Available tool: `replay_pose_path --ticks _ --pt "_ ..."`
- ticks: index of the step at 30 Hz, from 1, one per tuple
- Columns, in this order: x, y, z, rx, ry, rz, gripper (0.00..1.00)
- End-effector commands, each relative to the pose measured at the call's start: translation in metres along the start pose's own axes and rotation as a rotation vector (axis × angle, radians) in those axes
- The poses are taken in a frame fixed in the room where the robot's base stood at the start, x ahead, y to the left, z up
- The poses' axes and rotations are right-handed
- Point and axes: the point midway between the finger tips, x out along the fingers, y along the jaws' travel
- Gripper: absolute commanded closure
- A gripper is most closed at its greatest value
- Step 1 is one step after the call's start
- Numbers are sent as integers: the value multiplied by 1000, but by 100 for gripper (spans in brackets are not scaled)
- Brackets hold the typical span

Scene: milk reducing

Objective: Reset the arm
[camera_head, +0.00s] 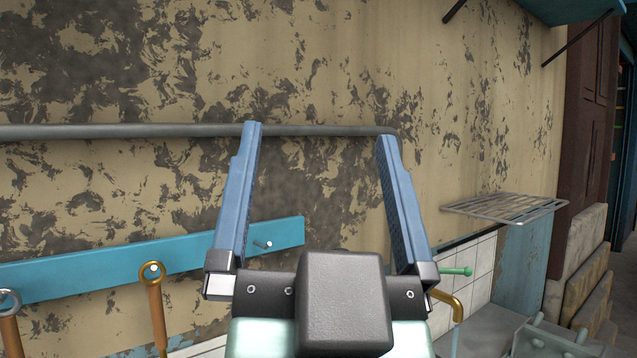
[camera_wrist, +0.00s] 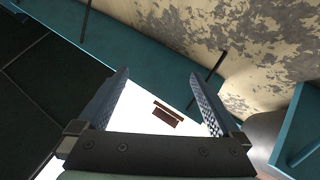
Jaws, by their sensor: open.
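My gripper (camera_head: 318,140) fills the lower middle of the head view, its two blue fingers spread wide and pointing up. Nothing is between the fingers, and the peeling wall (camera_head: 330,55) shows behind them. In the wrist view my gripper (camera_wrist: 160,82) is also open, with the fingers apart and empty. The lower part of the head view is partly hidden by the gripper body.
A grey pipe (camera_head: 120,131) runs along the wall. A blue peg rail (camera_head: 120,262) holds wooden-handled tools (camera_head: 156,305). A wire rack (camera_head: 505,205) and a brass tap (camera_head: 452,302) are at right. The wrist view shows a teal shelf (camera_wrist: 215,95) near the wall.

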Motion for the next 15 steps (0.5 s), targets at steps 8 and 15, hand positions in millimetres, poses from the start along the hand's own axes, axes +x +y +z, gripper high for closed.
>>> replay_pose_path --ticks 8,15 --pt "1 -7 -36 -154 87 11 0" --pt "6 -8 -39 -150 84 10 0"
